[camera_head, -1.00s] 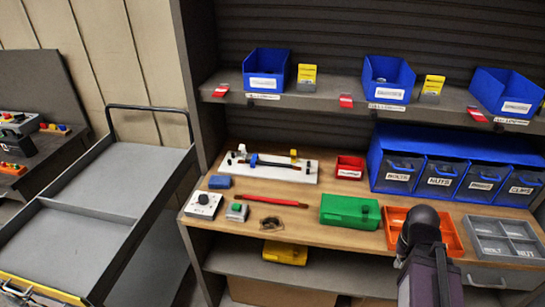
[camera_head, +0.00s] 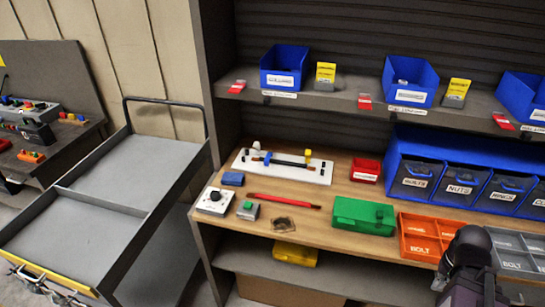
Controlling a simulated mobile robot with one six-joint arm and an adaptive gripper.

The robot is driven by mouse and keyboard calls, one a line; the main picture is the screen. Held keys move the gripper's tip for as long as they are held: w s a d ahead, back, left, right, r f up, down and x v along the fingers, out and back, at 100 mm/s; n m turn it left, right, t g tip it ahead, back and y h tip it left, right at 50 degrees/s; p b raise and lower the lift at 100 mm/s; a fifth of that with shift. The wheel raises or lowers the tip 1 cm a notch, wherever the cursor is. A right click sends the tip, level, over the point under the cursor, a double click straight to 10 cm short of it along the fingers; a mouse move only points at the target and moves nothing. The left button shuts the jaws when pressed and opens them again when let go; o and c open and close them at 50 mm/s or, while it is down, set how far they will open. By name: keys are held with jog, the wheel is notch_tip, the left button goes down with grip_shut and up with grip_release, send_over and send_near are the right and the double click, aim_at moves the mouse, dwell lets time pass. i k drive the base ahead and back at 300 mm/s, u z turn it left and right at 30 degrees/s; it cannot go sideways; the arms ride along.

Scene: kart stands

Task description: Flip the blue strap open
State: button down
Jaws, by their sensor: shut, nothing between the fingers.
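A white board (camera_head: 285,174) lies at the back left of the wooden bench, with a dark rod (camera_head: 288,161) across it. A small blue strap (camera_head: 267,158) shows at the rod's left part; it looks closed over the rod, but it is too small to be sure. A yellow piece stands near the rod's right end. A dark part of my arm rises at the lower right, well away from the board. I cannot make out my gripper's fingers, and nothing of mine touches the strap.
On the bench (camera_head: 342,238) are a blue block (camera_head: 233,179), a grey knob box (camera_head: 214,200), a green-button box (camera_head: 248,210), a red marker (camera_head: 284,201), a green case (camera_head: 364,216) and an orange tray (camera_head: 421,239). A shelf with blue bins overhangs the bench. An empty cart (camera_head: 135,165) stands left.

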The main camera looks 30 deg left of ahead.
aim_at(268, 158)
jog(key=z, duration=0.2)
jog(key=k, duration=1)
jog(key=u, duration=1.2)
jog(key=i, duration=0.95)
jog(key=u, duration=0.05)
